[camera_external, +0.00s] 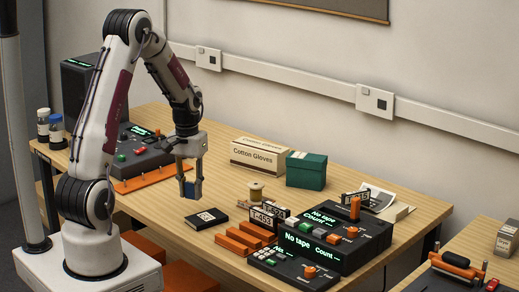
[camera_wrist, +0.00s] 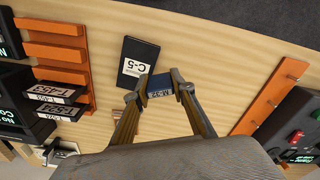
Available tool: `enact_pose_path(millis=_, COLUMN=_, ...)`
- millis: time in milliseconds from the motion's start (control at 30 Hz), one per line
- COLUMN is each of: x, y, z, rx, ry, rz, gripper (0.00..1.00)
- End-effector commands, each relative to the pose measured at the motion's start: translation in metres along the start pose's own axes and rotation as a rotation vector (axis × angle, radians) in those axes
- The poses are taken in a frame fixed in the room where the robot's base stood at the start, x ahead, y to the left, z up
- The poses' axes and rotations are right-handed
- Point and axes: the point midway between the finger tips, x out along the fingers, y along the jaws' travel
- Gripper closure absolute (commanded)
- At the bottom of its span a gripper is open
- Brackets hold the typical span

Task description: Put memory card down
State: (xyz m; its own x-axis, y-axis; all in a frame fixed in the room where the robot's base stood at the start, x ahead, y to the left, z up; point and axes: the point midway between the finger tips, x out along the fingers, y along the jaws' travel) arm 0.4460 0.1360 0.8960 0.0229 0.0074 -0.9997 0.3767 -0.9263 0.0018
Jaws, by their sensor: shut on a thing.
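The memory card (camera_external: 190,190) is small and dark blue. In the wrist view the card (camera_wrist: 160,82) has a label reading something like M-52. My gripper (camera_external: 187,181) is shut on it, with one finger of the gripper (camera_wrist: 160,88) at each side. The gripper points down, and the card appears to hang above the wooden table (camera_external: 165,208). A black case (camera_external: 207,219) labelled C-5 lies flat on the table just right of the card; it also shows in the wrist view (camera_wrist: 137,50), beyond the card. The exact gap under the card cannot be told.
Orange slotted racks (camera_external: 240,240) with T-453 tapes (camera_external: 262,217) and black "No tape" devices (camera_external: 310,252) stand to the right. A Cotton Gloves box (camera_external: 258,156) and a green box (camera_external: 306,171) stand behind. Another orange rail (camera_external: 155,178) and device (camera_external: 135,150) are left.

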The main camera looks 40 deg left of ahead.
Motion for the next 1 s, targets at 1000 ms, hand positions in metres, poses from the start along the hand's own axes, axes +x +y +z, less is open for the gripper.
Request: enact_pose_path(millis=1000, x=-0.036, y=-0.135, z=-0.031, rx=-1.120, ry=-0.002, rz=-0.008, gripper=0.92)
